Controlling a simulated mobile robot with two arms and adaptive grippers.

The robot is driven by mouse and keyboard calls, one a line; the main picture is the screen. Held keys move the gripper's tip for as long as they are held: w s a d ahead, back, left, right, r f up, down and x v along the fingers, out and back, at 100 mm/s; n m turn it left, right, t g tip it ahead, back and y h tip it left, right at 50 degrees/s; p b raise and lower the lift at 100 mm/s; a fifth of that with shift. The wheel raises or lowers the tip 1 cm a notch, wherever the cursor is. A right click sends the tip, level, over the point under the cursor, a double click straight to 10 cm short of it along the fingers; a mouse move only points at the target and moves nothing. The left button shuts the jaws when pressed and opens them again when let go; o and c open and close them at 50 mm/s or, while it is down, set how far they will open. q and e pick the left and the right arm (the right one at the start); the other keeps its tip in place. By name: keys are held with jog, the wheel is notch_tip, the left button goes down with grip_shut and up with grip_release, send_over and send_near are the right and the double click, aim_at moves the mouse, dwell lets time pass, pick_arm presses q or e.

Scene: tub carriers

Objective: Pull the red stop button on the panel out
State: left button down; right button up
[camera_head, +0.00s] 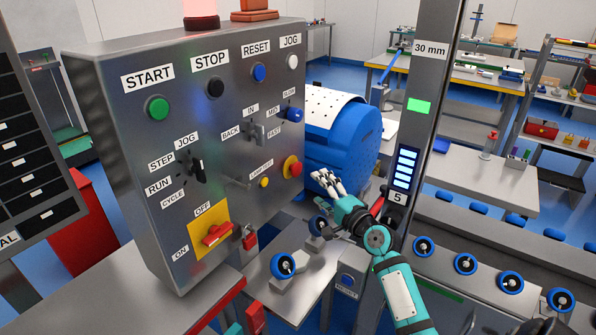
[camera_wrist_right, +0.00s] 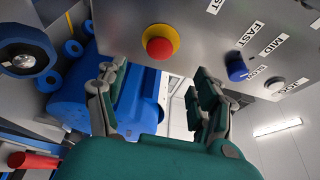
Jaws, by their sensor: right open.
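The red stop button (camera_head: 293,168) sits in a yellow ring on the lower right of the grey control panel (camera_head: 105,125). In the right wrist view the red button (camera_wrist_right: 159,48) shows above and ahead of the fingers, on the panel face (camera_wrist_right: 210,22). My right gripper (camera_head: 326,181) is open and empty, to the right of the button and apart from it. In the right wrist view its fingers (camera_wrist_right: 160,100) stand wide apart with nothing between them. My left gripper is not in view.
A blue knob (camera_head: 294,114) and a small yellow lamp-test button (camera_head: 263,182) are near the stop button. A red rotary switch (camera_head: 217,234) and padlock (camera_head: 250,238) sit lower. A blue drum (camera_head: 345,142) stands behind my gripper, and a steel post (camera_head: 425,130) rises at its right.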

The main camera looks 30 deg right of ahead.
aim_at(299, 171)
jog(key=w, duration=1)
jog(key=shift+w, duration=0.35)
